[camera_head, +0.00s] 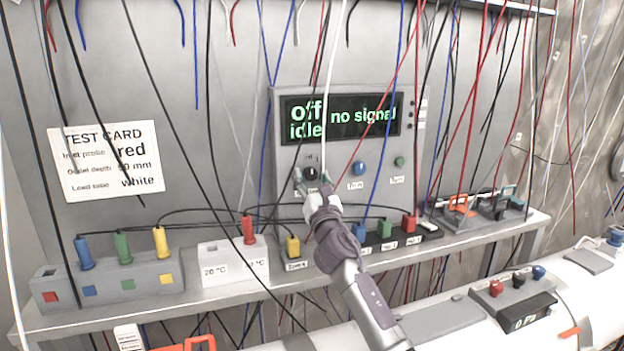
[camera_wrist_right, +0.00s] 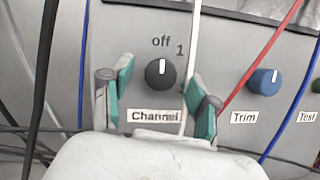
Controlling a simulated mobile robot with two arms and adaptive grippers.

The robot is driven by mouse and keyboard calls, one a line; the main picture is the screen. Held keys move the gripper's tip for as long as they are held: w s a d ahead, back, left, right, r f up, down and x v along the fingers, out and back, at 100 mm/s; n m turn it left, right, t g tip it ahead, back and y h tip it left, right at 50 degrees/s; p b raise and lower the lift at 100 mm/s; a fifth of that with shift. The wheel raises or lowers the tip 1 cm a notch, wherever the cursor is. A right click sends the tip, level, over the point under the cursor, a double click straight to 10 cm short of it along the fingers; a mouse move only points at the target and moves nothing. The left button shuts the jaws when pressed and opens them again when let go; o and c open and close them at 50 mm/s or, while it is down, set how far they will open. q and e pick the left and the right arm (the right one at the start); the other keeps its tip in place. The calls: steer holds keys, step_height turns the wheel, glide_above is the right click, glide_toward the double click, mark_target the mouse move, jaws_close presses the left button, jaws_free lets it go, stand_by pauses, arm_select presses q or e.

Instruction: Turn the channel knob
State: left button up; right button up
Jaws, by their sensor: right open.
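The channel knob (camera_wrist_right: 160,73) is black with a white pointer line. In the right wrist view its line points up, toward the printed "off"; a "1" is printed to its upper right. In the head view the knob (camera_head: 311,173) sits on the grey instrument panel (camera_head: 284,130), below a display reading "off", "idle" and "no signal". My right gripper (camera_wrist_right: 158,92) is open, its teal-padded fingers on either side of the knob and apart from it. It also shows in the head view (camera_head: 316,181), just in front of the panel. My left gripper is not in view.
A white cable (camera_wrist_right: 193,60) hangs by the right finger. A blue trim knob (camera_wrist_right: 265,81) and a green test button (camera_head: 399,162) sit to the right. Many black, red and blue cables hang before the panel. The shelf (camera_head: 215,300) below carries coloured probes and blocks.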

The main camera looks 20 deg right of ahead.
steer(key=shift+c, duration=0.4)
jaws_close()
